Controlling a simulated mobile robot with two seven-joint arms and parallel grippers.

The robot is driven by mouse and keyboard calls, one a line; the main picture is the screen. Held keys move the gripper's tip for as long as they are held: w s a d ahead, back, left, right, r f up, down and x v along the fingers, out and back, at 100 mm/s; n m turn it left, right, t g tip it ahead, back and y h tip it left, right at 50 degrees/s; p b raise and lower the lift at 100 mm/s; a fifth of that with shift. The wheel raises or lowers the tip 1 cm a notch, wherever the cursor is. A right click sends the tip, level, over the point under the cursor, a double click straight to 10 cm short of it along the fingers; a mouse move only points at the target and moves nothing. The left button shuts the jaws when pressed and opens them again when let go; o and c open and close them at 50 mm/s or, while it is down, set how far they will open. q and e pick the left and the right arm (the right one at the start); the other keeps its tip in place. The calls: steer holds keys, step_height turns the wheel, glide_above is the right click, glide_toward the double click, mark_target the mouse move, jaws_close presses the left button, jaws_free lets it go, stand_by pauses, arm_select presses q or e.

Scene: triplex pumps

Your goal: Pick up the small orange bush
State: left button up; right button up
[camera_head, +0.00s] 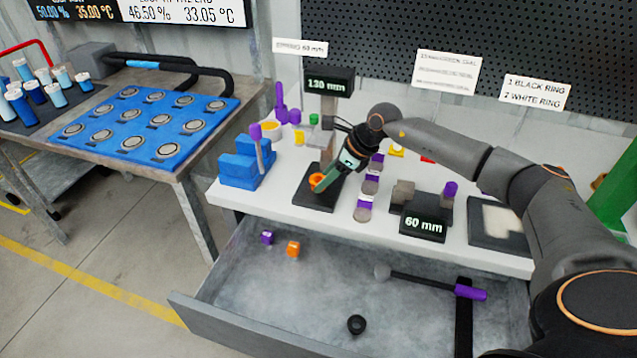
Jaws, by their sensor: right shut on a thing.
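My right gripper (324,184) reaches in from the right and points down at the black base plate (312,201) of the stand with the 130 mm display (329,82). It is shut on a small orange bush (316,181), which shows at the left side of its fingertips, at or just above the plate. The fingers hide part of the bush, and I cannot tell whether it touches the plate. Another small orange piece (293,249) lies in the open drawer (235,290). My left gripper is not in view.
A blue holder (238,171) stands left of the plate, and purple-and-grey pieces (366,197) stand right of it. A 60 mm gauge (424,224) is further right. The drawer also holds a purple piece (267,237), a black ring (356,324) and a purple-handled mallet (430,284).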

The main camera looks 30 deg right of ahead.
jaws_close()
steer(key=shift+r, duration=0.15)
